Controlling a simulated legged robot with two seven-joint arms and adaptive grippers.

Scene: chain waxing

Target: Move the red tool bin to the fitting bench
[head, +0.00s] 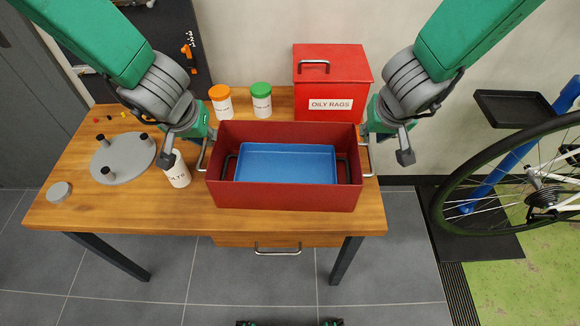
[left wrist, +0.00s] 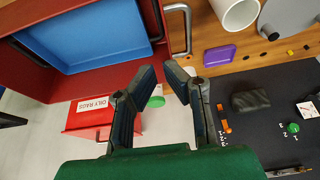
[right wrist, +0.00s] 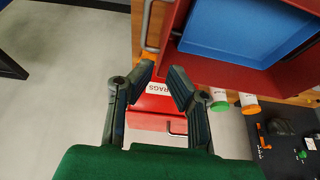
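The red tool bin (head: 285,196) stands near the right end of a wooden bench (head: 110,205), with a blue tray (head: 285,165) inside and a metal handle at each end. My left gripper (head: 196,128) is beside the bin's left end. In the left wrist view its fingers (left wrist: 162,76) are apart, with the metal handle (left wrist: 184,30) beyond the tips. My right gripper (head: 374,128) is beside the right end. In the right wrist view its fingers (right wrist: 162,74) are apart, near the other handle (right wrist: 148,25). Neither gripper visibly holds a handle.
A red oily rags box (head: 333,85) and two lidded jars (head: 222,105) stand behind the bin. A white cup (head: 177,172) and grey round plate (head: 123,157) are to its left. A bicycle wheel (head: 445,200) stands right of the bench. Grey floor lies in front.

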